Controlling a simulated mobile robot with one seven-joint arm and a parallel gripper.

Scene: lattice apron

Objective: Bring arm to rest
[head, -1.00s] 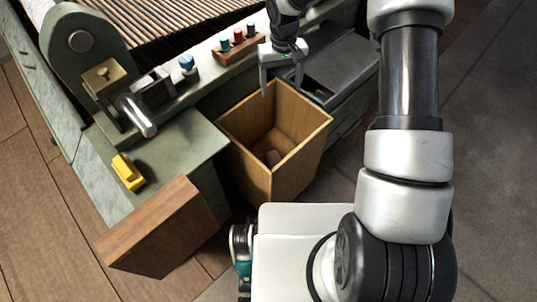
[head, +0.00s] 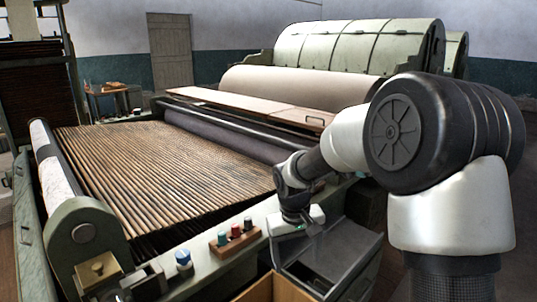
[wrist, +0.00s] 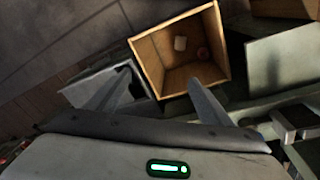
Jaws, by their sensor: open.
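My gripper (wrist: 160,76) is open in the wrist view, with its two fingers apart and nothing between them. In the head view my arm reaches from the right, and its hand (head: 300,222) is above the grey metal tray (head: 338,262) beside the machine; its fingers do not show clearly there. Only the bin's upper edge (head: 262,289) shows in the head view.
The green machine with its slatted lattice apron (head: 160,175) fills the left and middle. On its near rail are a blue knob (head: 183,259) and a wooden block with several coloured pegs (head: 235,238). A large roller (head: 295,86) stands behind. The air above the apron is clear.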

